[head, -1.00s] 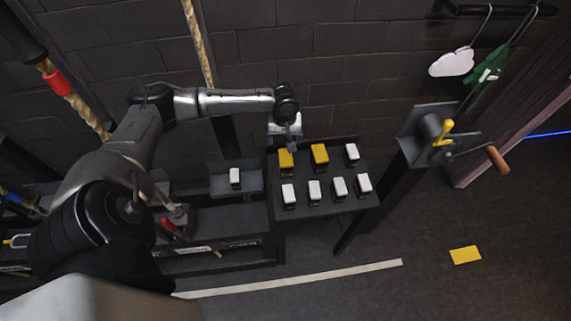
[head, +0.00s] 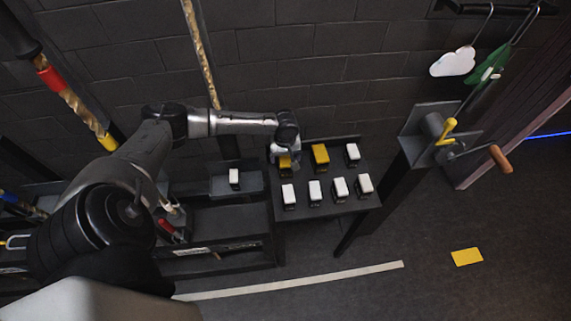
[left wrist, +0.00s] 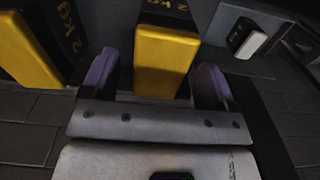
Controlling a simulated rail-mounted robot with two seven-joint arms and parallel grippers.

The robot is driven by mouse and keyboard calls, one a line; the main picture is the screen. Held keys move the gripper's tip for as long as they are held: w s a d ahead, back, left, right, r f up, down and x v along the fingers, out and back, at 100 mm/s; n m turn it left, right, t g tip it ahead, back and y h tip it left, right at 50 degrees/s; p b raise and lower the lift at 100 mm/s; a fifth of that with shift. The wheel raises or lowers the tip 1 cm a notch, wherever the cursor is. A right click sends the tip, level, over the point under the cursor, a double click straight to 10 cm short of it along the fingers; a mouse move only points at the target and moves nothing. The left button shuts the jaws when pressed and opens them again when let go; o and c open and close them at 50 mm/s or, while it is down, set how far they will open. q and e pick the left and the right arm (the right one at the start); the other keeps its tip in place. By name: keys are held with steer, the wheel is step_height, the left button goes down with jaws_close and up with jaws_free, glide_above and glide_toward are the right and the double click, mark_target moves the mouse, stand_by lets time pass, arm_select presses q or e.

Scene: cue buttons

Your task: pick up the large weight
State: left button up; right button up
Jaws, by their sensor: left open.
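Two large yellow weights stand at the back of a small dark table (head: 335,207), the left one (head: 285,168) and the right one (head: 320,156). In the left wrist view, the nearer yellow weight (left wrist: 165,62) is marked 2 KG. My left gripper (left wrist: 157,78) is open, with its purple fingers on either side of this weight. I cannot tell whether they touch it. In the head view, my left gripper (head: 282,153) is above the left yellow weight and partly hides it. The other yellow weight also shows in the left wrist view (left wrist: 25,48). My right gripper is out of view.
Several small white weights stand on the table, one at back right (head: 352,153) and others along the front (head: 314,189). Another white weight (head: 234,177) sits on a shelf to the left. A crank post (head: 430,135) stands right of the table.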

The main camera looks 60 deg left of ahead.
arm_select(q)
steer(key=shift+d+f, duration=0.1)
steer(key=shift+f, duration=1.85)
steer(key=shift+c, duration=0.5)
jaws_close()
steer(key=shift+w+r, duration=0.1)
steer(key=shift+r, duration=0.1)
